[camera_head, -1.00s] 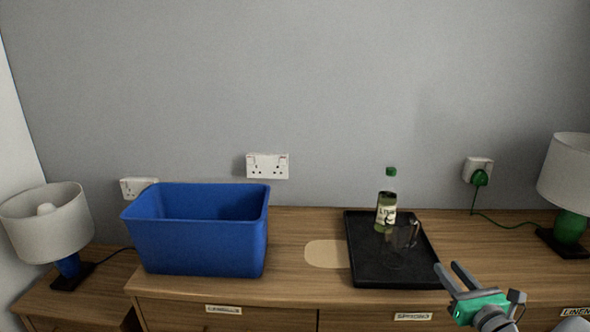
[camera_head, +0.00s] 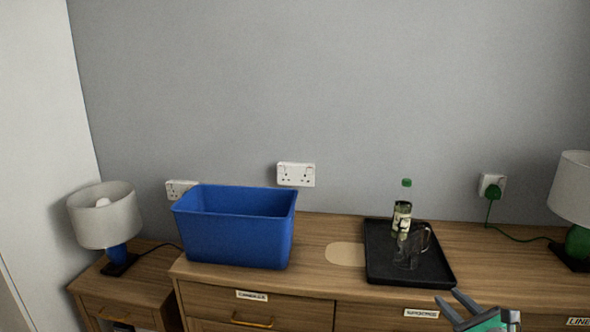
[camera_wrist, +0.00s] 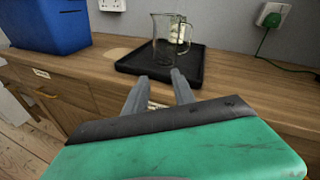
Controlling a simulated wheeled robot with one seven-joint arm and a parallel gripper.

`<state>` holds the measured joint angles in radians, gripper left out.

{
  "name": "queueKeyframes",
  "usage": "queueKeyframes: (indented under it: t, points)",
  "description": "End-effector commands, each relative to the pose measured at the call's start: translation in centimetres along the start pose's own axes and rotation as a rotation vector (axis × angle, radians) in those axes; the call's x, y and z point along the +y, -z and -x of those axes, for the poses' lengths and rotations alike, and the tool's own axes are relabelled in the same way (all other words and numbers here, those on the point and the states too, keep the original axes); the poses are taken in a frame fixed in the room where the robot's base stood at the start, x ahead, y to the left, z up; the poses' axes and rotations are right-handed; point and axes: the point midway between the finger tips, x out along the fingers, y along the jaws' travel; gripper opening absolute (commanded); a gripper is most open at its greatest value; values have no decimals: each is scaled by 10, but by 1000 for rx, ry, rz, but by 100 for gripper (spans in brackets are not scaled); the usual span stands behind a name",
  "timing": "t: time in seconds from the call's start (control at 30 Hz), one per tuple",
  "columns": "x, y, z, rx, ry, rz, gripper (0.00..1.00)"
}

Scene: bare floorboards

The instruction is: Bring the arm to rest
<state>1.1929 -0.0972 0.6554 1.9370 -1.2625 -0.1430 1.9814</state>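My gripper (camera_head: 461,306) shows at the bottom right of the head view, in front of the dresser. Its two grey fingers are apart with nothing between them, as the wrist view (camera_wrist: 158,88) also shows. A black tray (camera_head: 381,268) on the dresser top lies beyond the fingers. On it stand a clear glass jug (camera_head: 411,249) and, behind it, a green-capped bottle (camera_head: 402,217) with a pale label. The jug (camera_wrist: 162,42) partly covers the bottle in the wrist view. The gripper touches neither.
A blue bin (camera_head: 236,240) stands on the left of the wooden dresser (camera_head: 310,232). A pale oval patch (camera_head: 345,254) lies between bin and tray. Lamps stand at left (camera_head: 104,216) and right (camera_head: 572,200). A green cord (camera_head: 513,234) crosses the dresser's right side.

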Motion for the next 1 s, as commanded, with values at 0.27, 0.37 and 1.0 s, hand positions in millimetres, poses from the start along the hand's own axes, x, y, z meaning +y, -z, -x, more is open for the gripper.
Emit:
queueKeyframes:
  t: [0.27, 0.37, 1.0]
  points:
    - [88, -35, -29, 148, -304, 551, 31]
    - [129, -49, -28, 188, -473, 854, 31]
    - [239, -139, 121, -105, -1487, 2350, 31]
